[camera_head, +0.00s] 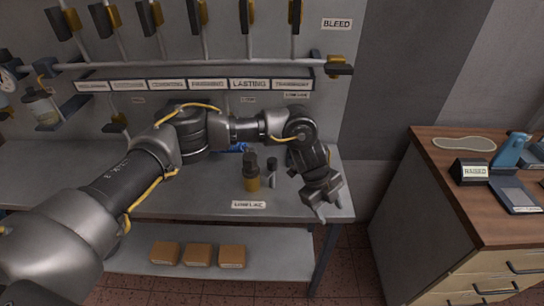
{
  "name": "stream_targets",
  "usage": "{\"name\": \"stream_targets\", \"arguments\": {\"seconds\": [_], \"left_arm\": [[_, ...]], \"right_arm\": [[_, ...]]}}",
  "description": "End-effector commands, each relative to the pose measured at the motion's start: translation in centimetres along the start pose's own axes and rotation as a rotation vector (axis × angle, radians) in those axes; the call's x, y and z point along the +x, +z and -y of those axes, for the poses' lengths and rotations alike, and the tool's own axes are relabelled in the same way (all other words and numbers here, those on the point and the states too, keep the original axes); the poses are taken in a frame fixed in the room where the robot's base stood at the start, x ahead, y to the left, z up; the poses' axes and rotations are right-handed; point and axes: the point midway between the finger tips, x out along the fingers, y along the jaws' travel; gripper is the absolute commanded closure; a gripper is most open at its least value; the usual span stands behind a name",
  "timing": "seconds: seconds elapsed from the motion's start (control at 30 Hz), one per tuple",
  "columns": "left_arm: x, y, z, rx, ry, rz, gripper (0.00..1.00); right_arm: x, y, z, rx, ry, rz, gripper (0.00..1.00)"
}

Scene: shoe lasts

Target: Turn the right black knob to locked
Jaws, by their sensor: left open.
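No part can be clearly read as the right black knob or as its locked mark. A black-topped fitting with a yellow base (251,178) stands on the grey bench, and a slimmer dark upright piece (271,173) stands just right of it. My left gripper (329,209) is open and empty, pointing down over the right end of the bench, to the right of both pieces and apart from them. My left arm crosses the view and hides part of the bench and wall. My right gripper is not in view.
Black-and-yellow levers (251,14) hang along the wall above a pipe (200,65) and a label strip (167,85). The grey bench (60,170) has a lower shelf with brown boxes (198,254). A wooden cabinet (480,205) stands right, past a floor gap.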

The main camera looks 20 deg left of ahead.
Motion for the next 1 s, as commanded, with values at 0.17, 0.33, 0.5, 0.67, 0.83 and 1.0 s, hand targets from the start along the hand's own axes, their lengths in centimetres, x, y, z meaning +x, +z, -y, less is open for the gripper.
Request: {"name": "stream_targets", "arguments": {"seconds": [0.17, 0.33, 0.5, 0.67, 0.83, 1.0], "left_arm": [[-11.8, 8.9, 0.6, -0.180, 0.127, 0.245, 0.50], [-20.2, 12.1, 0.3, -0.351, 0.154, 0.357, 0.50], [-23.5, 12.9, 0.0, -0.425, 0.154, 0.390, 0.50], [-23.6, 13.0, -0.1, -0.431, 0.155, 0.391, 0.50], [-21.9, 13.6, -0.5, -0.429, 0.158, 0.387, 0.50], [-19.1, 14.6, -1.2, -0.428, 0.159, 0.389, 0.50]], "right_arm": [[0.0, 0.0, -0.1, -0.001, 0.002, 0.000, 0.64], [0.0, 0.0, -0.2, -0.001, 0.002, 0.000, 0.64], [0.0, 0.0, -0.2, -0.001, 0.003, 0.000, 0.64], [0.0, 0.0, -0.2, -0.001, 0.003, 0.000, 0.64], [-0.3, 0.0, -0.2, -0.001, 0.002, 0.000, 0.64], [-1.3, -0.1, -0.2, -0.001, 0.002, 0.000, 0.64]]}}
